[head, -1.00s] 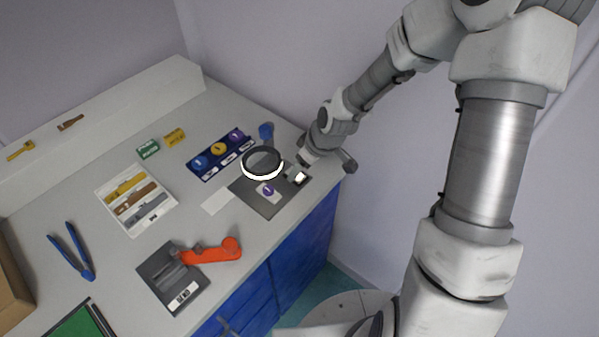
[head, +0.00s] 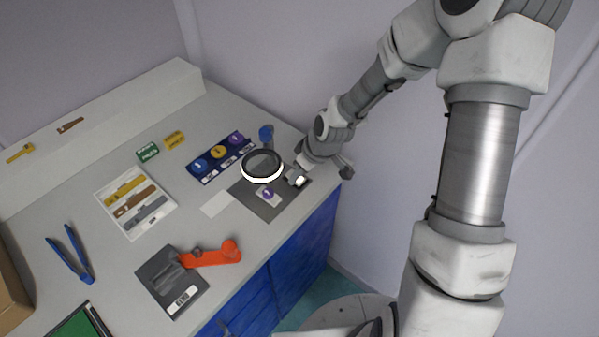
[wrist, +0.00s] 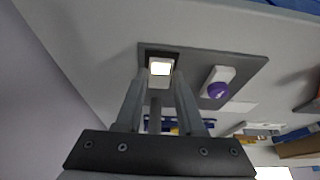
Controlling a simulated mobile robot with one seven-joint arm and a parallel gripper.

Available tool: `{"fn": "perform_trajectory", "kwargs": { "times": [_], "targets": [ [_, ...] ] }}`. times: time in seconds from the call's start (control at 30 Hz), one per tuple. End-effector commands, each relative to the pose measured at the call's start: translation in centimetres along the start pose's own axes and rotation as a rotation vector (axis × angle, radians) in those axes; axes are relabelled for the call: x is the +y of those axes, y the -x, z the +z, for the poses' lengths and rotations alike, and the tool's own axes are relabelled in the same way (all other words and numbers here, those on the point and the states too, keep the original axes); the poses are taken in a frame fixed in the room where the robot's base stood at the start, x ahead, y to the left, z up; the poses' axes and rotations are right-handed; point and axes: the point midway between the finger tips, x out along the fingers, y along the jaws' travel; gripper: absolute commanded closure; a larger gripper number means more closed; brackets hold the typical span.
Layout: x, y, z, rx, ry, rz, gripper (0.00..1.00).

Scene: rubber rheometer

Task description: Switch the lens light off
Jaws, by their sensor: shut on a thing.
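The lens (head: 262,163) is a dark round ring above a dark base plate (head: 270,208) near the bench's right edge. A bright white band glows along its lower rim, so the light is on. The lens light switch (wrist: 160,68) is a bright white face in a dark housing on the plate; it also shows in the head view (head: 300,181). My gripper (wrist: 159,78) is at the switch, one finger on each side, shut on it. The fingertips are small in the head view, so the exact contact is hard to see.
A purple disc (head: 267,194) on a white piece lies on the plate beside the switch. A blue rack (head: 218,160) with coloured discs stands behind left. An orange-handled device (head: 210,256), a tool tray (head: 136,197) and blue tongs (head: 70,254) lie further left.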

Motion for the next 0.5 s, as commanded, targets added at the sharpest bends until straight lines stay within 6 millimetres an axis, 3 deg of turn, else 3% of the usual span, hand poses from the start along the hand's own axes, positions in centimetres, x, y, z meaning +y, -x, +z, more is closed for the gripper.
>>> {"fn": "perform_trajectory", "kwargs": {
  "times": [0.5],
  "targets": [
    [-0.11,-0.17,-0.63,-0.17,0.005,-0.002,1.0]
  ]
}}
